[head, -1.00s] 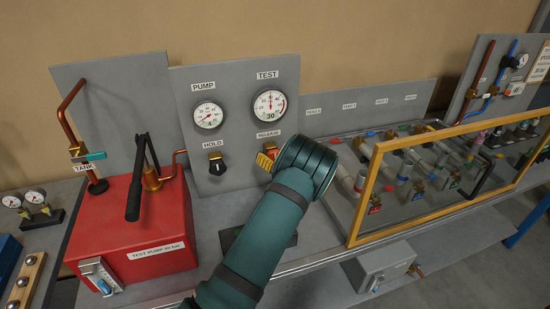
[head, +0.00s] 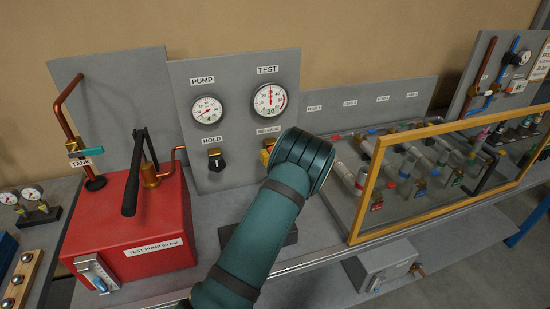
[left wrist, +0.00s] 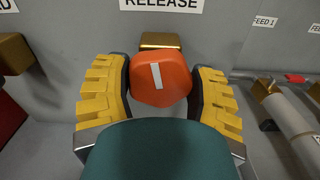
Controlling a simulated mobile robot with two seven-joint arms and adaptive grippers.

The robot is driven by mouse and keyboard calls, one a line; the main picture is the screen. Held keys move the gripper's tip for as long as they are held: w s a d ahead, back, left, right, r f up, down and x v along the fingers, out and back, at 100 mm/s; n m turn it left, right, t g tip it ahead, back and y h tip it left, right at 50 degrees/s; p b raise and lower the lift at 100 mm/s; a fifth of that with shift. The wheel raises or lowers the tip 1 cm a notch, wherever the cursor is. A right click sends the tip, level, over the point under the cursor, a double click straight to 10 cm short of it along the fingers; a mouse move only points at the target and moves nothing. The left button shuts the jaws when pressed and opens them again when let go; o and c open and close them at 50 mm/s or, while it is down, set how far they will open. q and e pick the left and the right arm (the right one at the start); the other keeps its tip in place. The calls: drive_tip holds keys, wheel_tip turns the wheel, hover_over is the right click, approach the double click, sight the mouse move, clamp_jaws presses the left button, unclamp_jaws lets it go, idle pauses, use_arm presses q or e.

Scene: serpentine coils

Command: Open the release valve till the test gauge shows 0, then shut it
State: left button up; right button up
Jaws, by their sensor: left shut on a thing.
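The orange release valve knob (left wrist: 160,80) sits under the RELEASE label in the left wrist view. Its white mark is near upright, its top leaning slightly left. My left gripper (left wrist: 160,88) is shut on the knob, with one yellow finger on each side. In the head view my left arm hides nearly all of the knob, and only a bit of my left gripper (head: 267,152) shows. The test gauge (head: 270,100) is above it; its needle appears to point about upward, but the exact reading is too small to tell. My right gripper is not in view.
The pump gauge (head: 207,110) and the black hold knob (head: 216,160) are left of the release valve. The red test pump (head: 160,225) with its black lever stands further left. A yellow-framed clear guard (head: 366,200) stands close on the right, before the coils.

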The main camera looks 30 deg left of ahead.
use_arm(q)
drive_tip(key=n+b, duration=0.1)
drive_tip(key=b, duration=0.1)
drive_tip(key=n+b, duration=0.4)
drive_tip(key=shift+f+b, duration=0.35)
drive_tip(key=n+b, duration=0.3)
drive_tip(key=b, duration=0.1)
drive_tip(key=shift+s, duration=0.1)
drive_tip(key=shift+r+n+b, duration=0.15)
drive_tip(key=shift+n+b, duration=0.65)
drive_tip(key=shift+b, duration=0.4)
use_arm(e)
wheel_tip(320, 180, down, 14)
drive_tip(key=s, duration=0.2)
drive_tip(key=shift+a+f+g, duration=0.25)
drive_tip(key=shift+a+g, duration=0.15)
use_arm(q)
drive_tip(key=o, duration=1.2)
drive_tip(key=shift+r, duration=0.15)
drive_tip(key=v, duration=1.2)
